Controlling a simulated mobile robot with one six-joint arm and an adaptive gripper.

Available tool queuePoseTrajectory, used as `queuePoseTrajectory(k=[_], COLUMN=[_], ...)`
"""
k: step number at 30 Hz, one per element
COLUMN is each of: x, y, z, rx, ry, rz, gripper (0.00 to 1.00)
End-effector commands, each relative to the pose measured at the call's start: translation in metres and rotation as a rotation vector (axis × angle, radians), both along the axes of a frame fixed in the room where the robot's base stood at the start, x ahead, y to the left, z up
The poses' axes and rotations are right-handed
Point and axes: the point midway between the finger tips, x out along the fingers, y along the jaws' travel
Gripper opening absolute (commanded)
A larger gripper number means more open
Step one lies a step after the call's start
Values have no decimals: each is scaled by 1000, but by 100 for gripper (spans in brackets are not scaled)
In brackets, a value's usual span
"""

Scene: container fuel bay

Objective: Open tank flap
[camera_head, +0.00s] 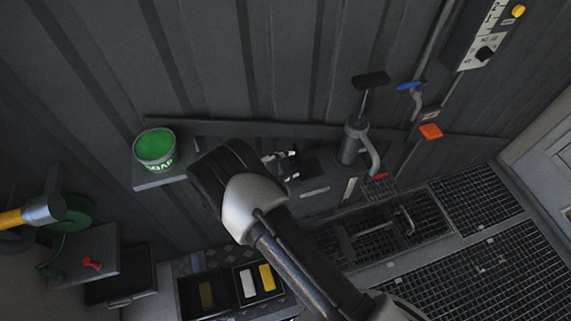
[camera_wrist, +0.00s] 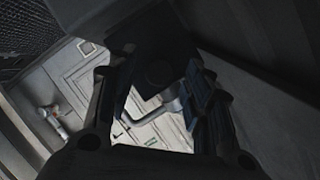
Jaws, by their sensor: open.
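My gripper (camera_head: 284,166) is at the wall, at the left end of a dark box-like unit (camera_head: 312,172), and my wrist hides part of this area. In the wrist view my gripper (camera_wrist: 150,78) is open, with its fingers apart at left and right. A dark flat plate (camera_wrist: 140,45) with a round darker patch lies beyond and between the fingers; it may be the tank flap, but I cannot tell for sure. A grey bent pipe or handle (camera_wrist: 172,108) shows between the fingers, close to the right one. I cannot tell whether either finger touches anything.
A hand pump (camera_head: 352,140) with a curved spout stands right of my gripper. A green-filled can (camera_head: 155,149) sits on a shelf at left. A blue-handled valve (camera_head: 410,86) and an orange handle (camera_head: 430,131) are on the right. Floor grating (camera_head: 490,270) lies lower right.

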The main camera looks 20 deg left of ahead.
Motion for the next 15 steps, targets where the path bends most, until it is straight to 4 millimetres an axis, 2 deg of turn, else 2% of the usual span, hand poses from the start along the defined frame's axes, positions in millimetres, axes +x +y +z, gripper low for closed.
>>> queuePoseTrajectory(k=[5,15], x=[-14,-66], y=[12,56], z=[6,27], rx=[0,1], ry=[-1,-1], rz=[4,4], gripper=[46,46])
